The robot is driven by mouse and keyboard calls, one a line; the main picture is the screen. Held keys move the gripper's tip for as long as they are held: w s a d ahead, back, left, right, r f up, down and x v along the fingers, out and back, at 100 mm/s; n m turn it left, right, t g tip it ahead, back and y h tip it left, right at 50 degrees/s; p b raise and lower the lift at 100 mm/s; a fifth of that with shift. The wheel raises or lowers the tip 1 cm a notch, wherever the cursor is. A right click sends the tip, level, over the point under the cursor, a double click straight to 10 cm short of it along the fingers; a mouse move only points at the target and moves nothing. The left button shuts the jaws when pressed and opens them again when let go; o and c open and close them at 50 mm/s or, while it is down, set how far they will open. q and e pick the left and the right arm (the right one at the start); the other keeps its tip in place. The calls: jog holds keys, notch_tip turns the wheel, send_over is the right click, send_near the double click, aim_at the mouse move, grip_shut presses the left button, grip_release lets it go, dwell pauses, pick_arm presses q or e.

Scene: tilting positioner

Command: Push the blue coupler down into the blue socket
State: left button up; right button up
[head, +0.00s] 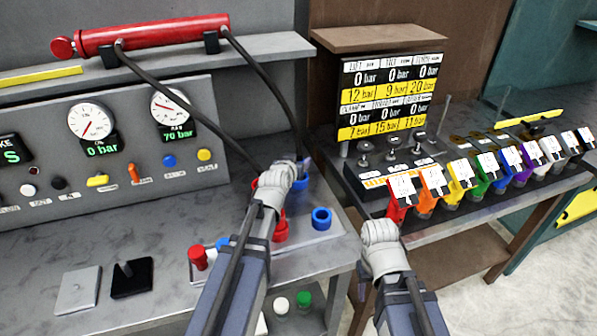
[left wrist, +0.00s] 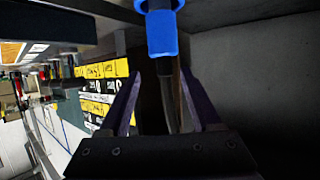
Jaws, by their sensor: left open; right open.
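The blue coupler (left wrist: 162,32) is just past my left gripper's fingertips in the left wrist view. A dark hose shows between the open fingers (left wrist: 161,74). In the head view my left gripper (head: 298,172) is above the back of the bench plate, and a bit of blue shows beside it, partly hidden. The blue socket (head: 321,218), a ring with a dark opening, stands on the plate, in front of and right of that gripper. A red socket (head: 280,231) is beside it, partly behind my left arm. My right gripper (head: 382,240) is open and empty, off the bench's right edge.
A gauge panel (head: 130,135) stands behind the bench, with a red cylinder (head: 150,33) and two hanging hoses above. A red piece (head: 199,260) stands in front. Several coloured levers (head: 465,172) are at right.

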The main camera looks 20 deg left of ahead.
aim_at(301, 153)
pick_arm(q)
jog(key=shift+b+x, duration=0.55)
jog(key=shift+x, duration=0.85)
jog(key=shift+a+b+x, duration=0.2)
jog(key=shift+b+x, duration=0.25)
jog(key=shift+x, duration=0.85)
jog(key=shift+a+b+x, duration=0.15)
jog(key=shift+b+x, duration=0.25)
jog(key=shift+x, duration=0.85)
jog(key=shift+r, duration=0.25)
jog(key=shift+c, duration=0.4)
grip_shut()
